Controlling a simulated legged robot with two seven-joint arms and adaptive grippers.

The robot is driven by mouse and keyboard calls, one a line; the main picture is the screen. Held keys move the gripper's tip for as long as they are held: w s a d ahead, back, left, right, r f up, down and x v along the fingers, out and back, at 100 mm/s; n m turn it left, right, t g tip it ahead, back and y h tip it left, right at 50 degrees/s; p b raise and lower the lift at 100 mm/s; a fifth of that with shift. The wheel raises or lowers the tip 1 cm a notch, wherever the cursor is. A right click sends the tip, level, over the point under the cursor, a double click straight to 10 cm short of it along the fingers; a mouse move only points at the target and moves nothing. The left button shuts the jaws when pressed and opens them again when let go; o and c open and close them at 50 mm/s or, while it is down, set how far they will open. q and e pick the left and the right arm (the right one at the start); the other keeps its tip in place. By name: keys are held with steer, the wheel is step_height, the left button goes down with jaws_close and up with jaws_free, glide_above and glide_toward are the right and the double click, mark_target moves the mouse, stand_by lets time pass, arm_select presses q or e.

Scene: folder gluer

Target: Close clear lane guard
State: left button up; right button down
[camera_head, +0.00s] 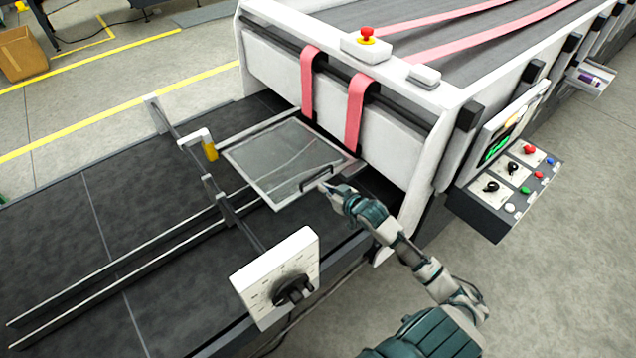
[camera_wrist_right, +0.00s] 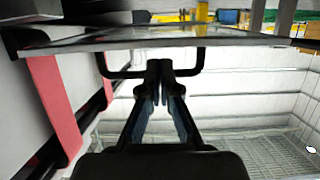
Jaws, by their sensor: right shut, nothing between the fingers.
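The clear lane guard (camera_head: 283,163) is a see-through panel in a grey metal frame, beside the machine's white front wall in the head view. It looks close to flat there; its exact tilt is hard to tell. A dark handle (camera_head: 345,171) is on its near right edge. My right gripper (camera_head: 325,187) is at that edge, by the handle. In the right wrist view the guard (camera_wrist_right: 230,38) shows nearly edge-on, with the black handle (camera_wrist_right: 119,75) below it. The fingers of my right gripper (camera_wrist_right: 160,68) are together and empty, at the handle bar. My left gripper is out of view.
Two pink belts (camera_head: 357,110) run down the machine front near the guard. A white dial plate (camera_head: 275,278) with a black knob stands in front. A control box (camera_head: 505,185) is at the right. The dark feed table (camera_head: 90,240) is largely clear at left.

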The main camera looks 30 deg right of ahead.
steer(key=x, duration=0.3)
steer(key=shift+w+a, duration=0.3)
steer(key=shift+w, duration=0.1)
